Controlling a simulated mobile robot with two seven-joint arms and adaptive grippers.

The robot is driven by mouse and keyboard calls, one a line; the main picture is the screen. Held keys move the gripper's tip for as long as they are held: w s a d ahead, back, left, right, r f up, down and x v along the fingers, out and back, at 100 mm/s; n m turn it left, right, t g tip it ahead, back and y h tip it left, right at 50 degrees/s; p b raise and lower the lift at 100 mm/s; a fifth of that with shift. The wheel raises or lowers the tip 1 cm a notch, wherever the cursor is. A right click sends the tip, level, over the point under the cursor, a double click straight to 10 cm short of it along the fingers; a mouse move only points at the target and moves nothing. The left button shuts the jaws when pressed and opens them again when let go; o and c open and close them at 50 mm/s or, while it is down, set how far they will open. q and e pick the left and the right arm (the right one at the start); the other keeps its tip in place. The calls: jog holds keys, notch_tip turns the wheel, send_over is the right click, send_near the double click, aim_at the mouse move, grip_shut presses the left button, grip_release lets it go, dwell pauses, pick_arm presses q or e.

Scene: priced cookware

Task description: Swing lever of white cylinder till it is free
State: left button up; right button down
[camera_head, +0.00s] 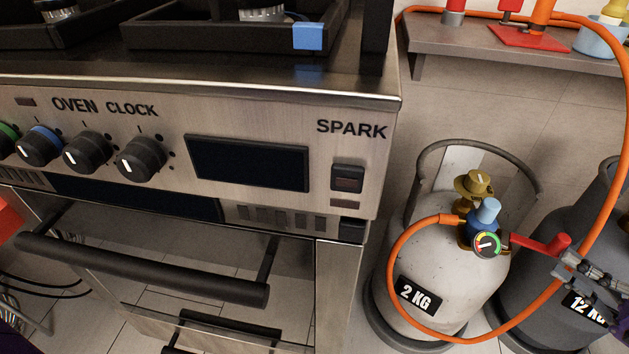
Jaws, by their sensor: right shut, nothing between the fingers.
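The white cylinder (425,262) with a "2 KG" label stands on the floor right of the stove. On its top is a brass valve (473,184) with a blue-capped regulator (486,212) and a round gauge (487,244). A red lever (541,243) sticks out to the right from the regulator. My right gripper (568,265) is shut and empty, with its fingertips right beside the lever's outer end. I cannot tell if they touch it. My left gripper is not in view.
An orange hose (398,262) runs from the regulator around the white cylinder and up the right side. A dark grey cylinder (535,270) labelled "12 KG" stands close on the right. The stove (270,115) fills the left. A shelf (480,45) is above.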

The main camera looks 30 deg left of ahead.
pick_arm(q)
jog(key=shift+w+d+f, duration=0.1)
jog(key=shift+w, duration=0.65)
pick_arm(e)
jog(key=v, duration=1.2)
